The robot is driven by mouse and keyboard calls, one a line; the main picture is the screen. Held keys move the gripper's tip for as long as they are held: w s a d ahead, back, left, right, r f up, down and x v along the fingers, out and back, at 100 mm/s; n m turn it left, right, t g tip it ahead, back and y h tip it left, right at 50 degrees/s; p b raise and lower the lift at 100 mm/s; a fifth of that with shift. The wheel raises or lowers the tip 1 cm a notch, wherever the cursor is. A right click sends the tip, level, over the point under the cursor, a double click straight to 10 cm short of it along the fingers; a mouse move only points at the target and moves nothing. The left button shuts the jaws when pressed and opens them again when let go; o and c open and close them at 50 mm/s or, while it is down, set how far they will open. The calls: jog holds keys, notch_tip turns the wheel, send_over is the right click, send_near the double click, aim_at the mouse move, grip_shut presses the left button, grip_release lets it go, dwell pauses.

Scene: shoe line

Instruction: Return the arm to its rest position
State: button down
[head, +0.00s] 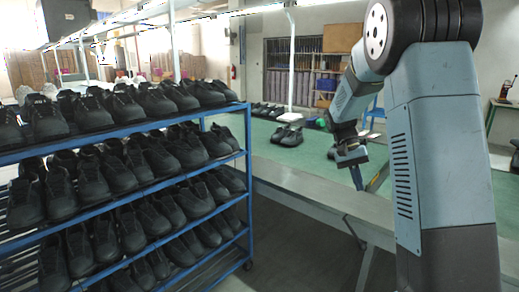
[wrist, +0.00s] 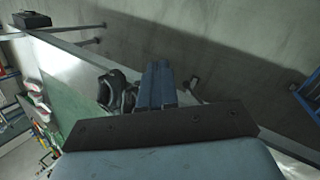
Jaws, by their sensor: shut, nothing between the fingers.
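My gripper (head: 351,158) hangs at the end of my bent arm at the right of the head view, in front of the green-topped line (head: 305,152). In the wrist view my gripper (wrist: 158,68) shows its two blue-grey fingers pressed together, with nothing between them. A pair of black shoes (head: 287,136) stands on the green surface, left of my gripper and apart from it in the head view. A dark shoe (wrist: 115,90) shows left of the fingers in the wrist view.
A blue rack (head: 249,180) full of black shoes on several shelves stands at the left. A grey metal rail (head: 330,192) runs along the near side of the line. More shoes (head: 268,110) lie farther back. Open floor (head: 300,240) shows between rack and rail.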

jog(key=s+a+r+n+t+y, duration=0.1)
jog(key=s+a+r+t, duration=0.15)
jog(key=s+r, duration=0.35)
jog(key=s+a+r+n+t+y, duration=0.1)
jog(key=s+r+t+y, duration=0.15)
jog(key=s+r, duration=0.45)
jog(key=s+a+n+t, duration=0.1)
jog(key=s+a+t, duration=0.1)
jog(key=s, duration=0.6)
jog(key=s+a+f+t, duration=0.1)
jog(key=s+t, duration=0.1)
jog(key=s, duration=0.5)
jog(key=shift+s+a+f+n+t, duration=0.15)
jog(key=shift+s+a+n+t, duration=0.25)
